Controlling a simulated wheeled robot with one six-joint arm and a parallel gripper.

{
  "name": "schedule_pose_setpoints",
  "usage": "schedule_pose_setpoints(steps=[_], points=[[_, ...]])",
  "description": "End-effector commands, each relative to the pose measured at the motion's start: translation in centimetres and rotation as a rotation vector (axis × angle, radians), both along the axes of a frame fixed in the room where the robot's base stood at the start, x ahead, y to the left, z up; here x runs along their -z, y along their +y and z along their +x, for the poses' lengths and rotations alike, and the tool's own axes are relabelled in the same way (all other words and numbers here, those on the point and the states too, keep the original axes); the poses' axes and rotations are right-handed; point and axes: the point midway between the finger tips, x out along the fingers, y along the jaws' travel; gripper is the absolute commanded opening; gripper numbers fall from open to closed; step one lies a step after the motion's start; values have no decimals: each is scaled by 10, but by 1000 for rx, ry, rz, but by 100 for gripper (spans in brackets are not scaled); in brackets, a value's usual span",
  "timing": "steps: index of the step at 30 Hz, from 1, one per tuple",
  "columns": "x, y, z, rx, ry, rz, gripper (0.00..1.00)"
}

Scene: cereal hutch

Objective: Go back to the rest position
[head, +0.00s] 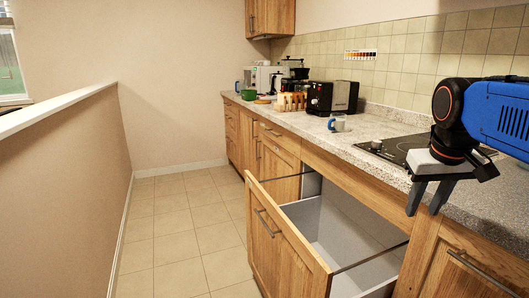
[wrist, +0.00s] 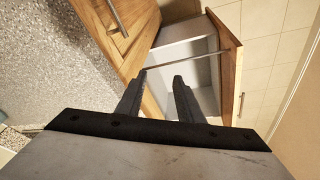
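My gripper (head: 426,197) hangs at the right in the head view, pointing down in front of the counter edge. Its two dark fingers are apart with nothing between them. The gripper also shows in the wrist view (wrist: 158,79), fingers apart over the pulled-out drawer. The wooden drawer (head: 281,247) stands open below and to the left of my gripper. Its grey inside looks empty where it shows. The drawer also shows in the wrist view (wrist: 230,55), beyond the fingertips.
The speckled counter (head: 290,122) runs along the right, with a cooktop (head: 397,149), a mug (head: 337,124), a black toaster (head: 331,97) and a toast rack (head: 291,102) on it. A low wall (head: 70,150) bounds the left. The tiled floor (head: 180,225) between is clear.

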Motion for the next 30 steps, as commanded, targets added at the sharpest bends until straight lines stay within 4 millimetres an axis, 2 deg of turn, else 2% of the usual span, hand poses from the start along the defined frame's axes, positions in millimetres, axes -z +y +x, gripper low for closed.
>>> schedule_pose_setpoints(steps=[1,9,15,21,30], points=[[15,11,-15,-15,-11,6,34],[99,51,-82,-64,-74,45,34],[148,67,-116,-88,-105,68,34],[166,71,-127,-93,-117,77,34],[166,71,-127,-93,-116,77,34]])
